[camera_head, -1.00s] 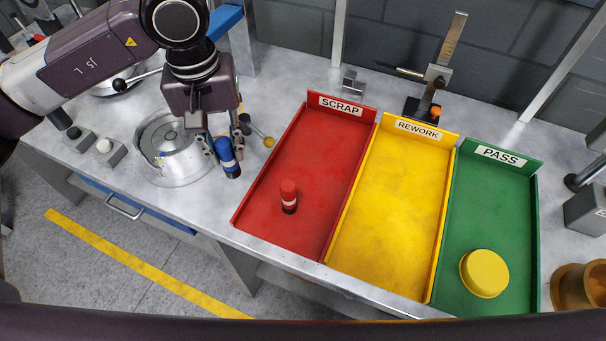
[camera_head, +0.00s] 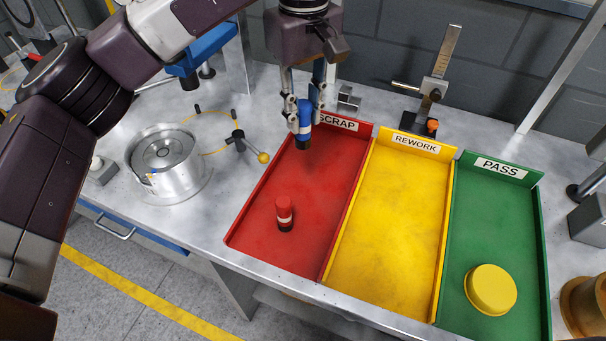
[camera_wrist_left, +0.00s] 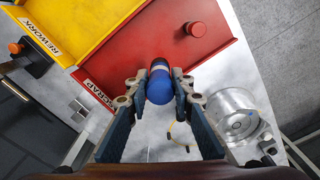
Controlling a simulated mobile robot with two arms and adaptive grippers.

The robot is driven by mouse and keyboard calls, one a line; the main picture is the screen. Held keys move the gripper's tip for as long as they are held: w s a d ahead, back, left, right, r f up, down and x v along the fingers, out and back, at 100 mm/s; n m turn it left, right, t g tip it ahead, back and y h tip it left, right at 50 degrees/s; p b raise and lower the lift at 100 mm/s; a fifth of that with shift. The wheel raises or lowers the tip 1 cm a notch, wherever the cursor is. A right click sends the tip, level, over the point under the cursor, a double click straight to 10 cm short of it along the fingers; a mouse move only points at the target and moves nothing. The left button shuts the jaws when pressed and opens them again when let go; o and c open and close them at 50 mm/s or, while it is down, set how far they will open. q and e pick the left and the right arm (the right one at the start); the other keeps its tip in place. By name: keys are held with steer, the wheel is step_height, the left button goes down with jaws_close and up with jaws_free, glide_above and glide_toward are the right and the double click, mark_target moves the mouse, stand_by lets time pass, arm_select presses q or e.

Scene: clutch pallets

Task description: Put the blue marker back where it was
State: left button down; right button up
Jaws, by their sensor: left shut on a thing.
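My left gripper (camera_head: 305,108) is shut on the blue marker (camera_head: 304,122), which has a blue body, a pale band and a dark lower end. It holds the marker roughly upright above the back left part of the red SCRAP tray (camera_head: 262,225). In the left wrist view the blue marker (camera_wrist_left: 159,87) sits between the two fingers of the left gripper (camera_wrist_left: 160,82). My right gripper is not in view.
The yellow REWORK tray (camera_head: 380,270) and green PASS tray (camera_head: 520,290) stand to the right. A yellow round piece (camera_head: 490,289) lies in PASS. A metal cylindrical fixture (camera_head: 165,165) and a yellow-knobbed lever (camera_head: 262,157) are on the left. A height gauge (camera_head: 440,75) stands behind.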

arm_select(q)
step_height(320, 180, down, 15)
steer(key=p, duration=0.3)
steer(key=shift+f+p, duration=0.2)
steer(key=shift+p, duration=0.2)
steer(key=shift+f, duration=0.1)
steer(key=shift+f+b, duration=0.15)
steer(key=shift+b, duration=0.15)
steer(key=c, duration=1.7)
jaws_free()
